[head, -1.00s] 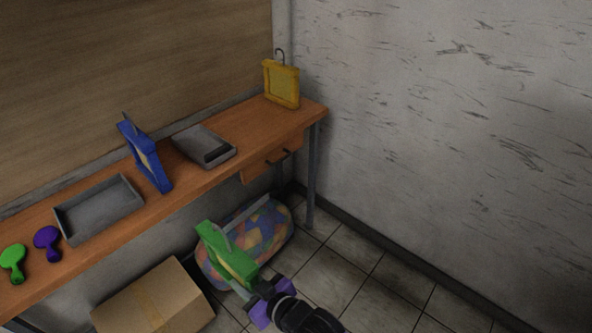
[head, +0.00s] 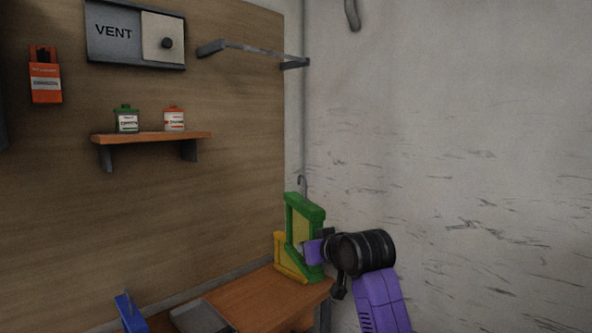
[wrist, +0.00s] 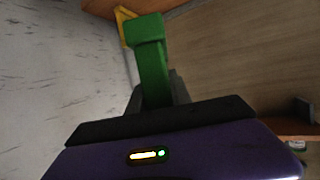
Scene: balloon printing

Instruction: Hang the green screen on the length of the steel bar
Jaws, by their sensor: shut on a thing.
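The green screen (head: 292,222) is a green frame with a yellowish panel and a grey hook at its top. My gripper (head: 316,250) is shut on its right side and holds it upright in front of the yellow screen, near the bench's right end. In the wrist view the green frame (wrist: 152,60) sits between the fingers (wrist: 158,95). The steel bar (head: 255,49) is mounted high on the wooden wall panel, up and left of the green screen, and is empty. Its grey brackets show at both ends.
The yellow screen (head: 281,256) is partly hidden behind the green one on the bench (head: 262,292). The blue screen (head: 131,314) and a grey tray (head: 200,318) are lower left. A shelf (head: 150,137) with two small bottles and a vent box (head: 135,36) are on the panel.

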